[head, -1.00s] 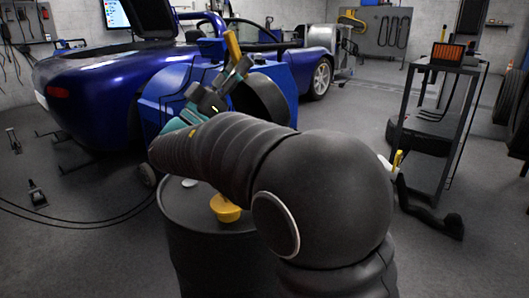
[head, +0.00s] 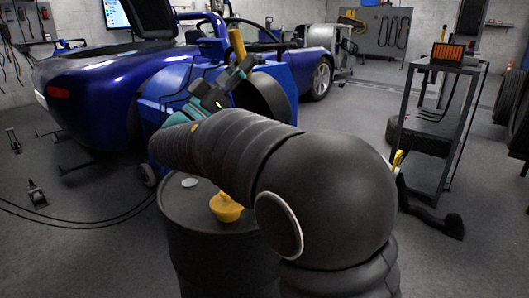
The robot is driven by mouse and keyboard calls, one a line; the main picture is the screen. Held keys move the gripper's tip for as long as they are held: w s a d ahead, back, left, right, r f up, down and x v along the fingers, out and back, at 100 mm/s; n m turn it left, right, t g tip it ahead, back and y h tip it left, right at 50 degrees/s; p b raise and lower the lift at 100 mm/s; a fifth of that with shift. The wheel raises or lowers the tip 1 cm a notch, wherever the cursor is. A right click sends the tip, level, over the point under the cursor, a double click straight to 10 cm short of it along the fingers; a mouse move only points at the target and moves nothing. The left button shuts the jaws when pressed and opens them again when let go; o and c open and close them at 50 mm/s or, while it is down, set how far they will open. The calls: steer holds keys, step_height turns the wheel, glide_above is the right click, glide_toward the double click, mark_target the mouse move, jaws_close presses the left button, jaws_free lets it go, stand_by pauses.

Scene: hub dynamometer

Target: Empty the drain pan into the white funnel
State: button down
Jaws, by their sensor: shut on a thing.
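My gripper (head: 238,72) is raised beyond the drum, in front of the blue machine, partly hidden by my own arm. It is shut on a yellow-orange piece (head: 237,43) that shows as a narrow, nearly upright strip above the jaws. I cannot tell whether this is the drain pan, or what it contains. A yellow, funnel-like object (head: 227,208) sits on top of the black drum (head: 195,225), below my arm. I see no funnel that is clearly white.
A small pale disc (head: 190,183) lies on the drum top. The blue car (head: 110,85) and blue machine (head: 275,75) stand behind my gripper. A dark metal stand (head: 440,125) is at right. Cables (head: 80,225) cross the floor at left.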

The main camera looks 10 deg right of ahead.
steer(key=shift+w+d+r+y, duration=0.2)
steer(key=shift+d+y, duration=0.2)
steer(key=shift+d, duration=0.15)
steer(key=w+d+f+g+y+p, duration=0.2)
steer(key=w+d+y+p, duration=0.25)
steer(key=d, duration=0.55)
steer(key=w+d+f+g+y+p, duration=0.2)
steer(key=w+d+g+y+p, duration=0.15)
steer(key=d+y+p, duration=0.45)
steer(key=w+d+f+g+y+p, duration=0.1)
steer(key=w+d+f+y, duration=0.1)
steer(key=d+f, duration=0.5)
steer(key=w+d+f+g+y+p, duration=0.1)
steer(key=w+d+f+y, duration=0.1)
steer(key=d+f+y, duration=0.2)
steer(key=shift+w+d+f+y+p, duration=0.35)
steer(key=shift+d+f, duration=1.5)
steer(key=shift+f, duration=1.05)
steer(key=shift+g, duration=0.25)
